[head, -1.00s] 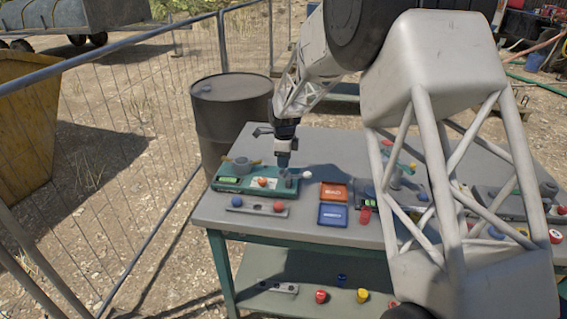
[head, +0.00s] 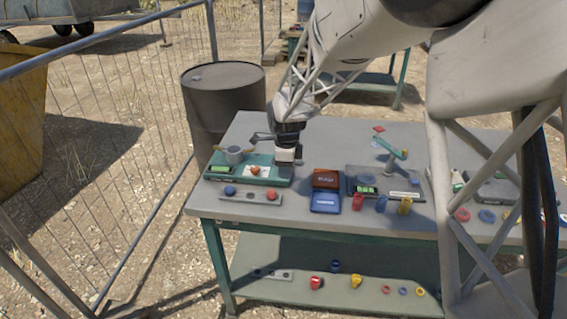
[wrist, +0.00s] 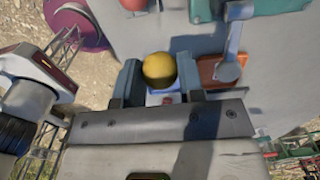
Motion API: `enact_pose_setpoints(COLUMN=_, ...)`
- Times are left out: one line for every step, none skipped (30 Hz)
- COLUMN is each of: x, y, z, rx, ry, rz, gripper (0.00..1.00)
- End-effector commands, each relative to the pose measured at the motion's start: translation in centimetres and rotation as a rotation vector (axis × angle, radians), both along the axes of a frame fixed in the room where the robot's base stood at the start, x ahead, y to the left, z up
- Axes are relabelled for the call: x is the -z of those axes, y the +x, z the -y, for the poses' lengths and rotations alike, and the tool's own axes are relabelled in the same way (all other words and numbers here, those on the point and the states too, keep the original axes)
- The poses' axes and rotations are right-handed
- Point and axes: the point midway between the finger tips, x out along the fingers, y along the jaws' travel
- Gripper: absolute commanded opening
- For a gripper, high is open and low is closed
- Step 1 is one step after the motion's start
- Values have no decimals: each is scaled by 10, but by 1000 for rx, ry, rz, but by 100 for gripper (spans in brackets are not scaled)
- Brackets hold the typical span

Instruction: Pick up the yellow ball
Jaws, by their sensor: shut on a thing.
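The yellow ball (wrist: 159,70) sits between the two fingers of my gripper (wrist: 158,82) in the wrist view. The fingers are shut on it, one on each side. In the head view my gripper (head: 287,160) is over the right end of the green board (head: 220,172) on the table. The ball cannot be made out there, behind or within the gripper.
The grey table (head: 330,225) carries a red tray (head: 326,178) and a blue tray (head: 325,201) right of the gripper. An orange ball (head: 255,170) and a grey cup (head: 234,155) are on the green board. A dark barrel (head: 222,110) stands behind left.

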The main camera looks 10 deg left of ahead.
Motion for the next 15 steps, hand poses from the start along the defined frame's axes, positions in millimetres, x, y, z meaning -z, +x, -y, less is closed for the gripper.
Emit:
enact_pose_setpoints(x=-1, y=-4, z=1, rx=0, ry=0, rz=0, gripper=10)
enact_pose_setpoints(x=-1, y=-5, z=2, rx=0, ry=0, rz=0, gripper=10)
enact_pose_setpoints(x=-1, y=-7, z=3, rx=0, ry=0, rz=0, gripper=10)
enact_pose_setpoints(x=-1, y=-8, z=3, rx=0, ry=0, rz=0, gripper=10)
enact_pose_setpoints(x=-1, y=-9, z=3, rx=0, ry=0, rz=0, gripper=10)
enact_pose_setpoints(x=-1, y=-10, z=4, rx=0, ry=0, rz=0, gripper=10)
enact_pose_setpoints(x=-1, y=-10, z=4, rx=0, ry=0, rz=0, gripper=10)
enact_pose_setpoints(x=-1, y=-11, z=4, rx=0, ry=0, rz=0, gripper=10)
enact_pose_setpoints(x=-1, y=-11, z=4, rx=0, ry=0, rz=0, gripper=10)
enact_pose_setpoints(x=-1, y=-11, z=4, rx=0, ry=0, rz=0, gripper=10)
enact_pose_setpoints(x=-1, y=-11, z=4, rx=0, ry=0, rz=0, gripper=10)
enact_pose_setpoints(x=-1, y=-12, z=4, rx=0, ry=0, rz=0, gripper=10)
enact_pose_setpoints(x=-1, y=-12, z=4, rx=0, ry=0, rz=0, gripper=10)
enact_pose_setpoints(x=-1, y=-11, z=4, rx=0, ry=0, rz=0, gripper=10)
enact_pose_setpoints(x=-1, y=-11, z=4, rx=0, ry=0, rz=0, gripper=10)
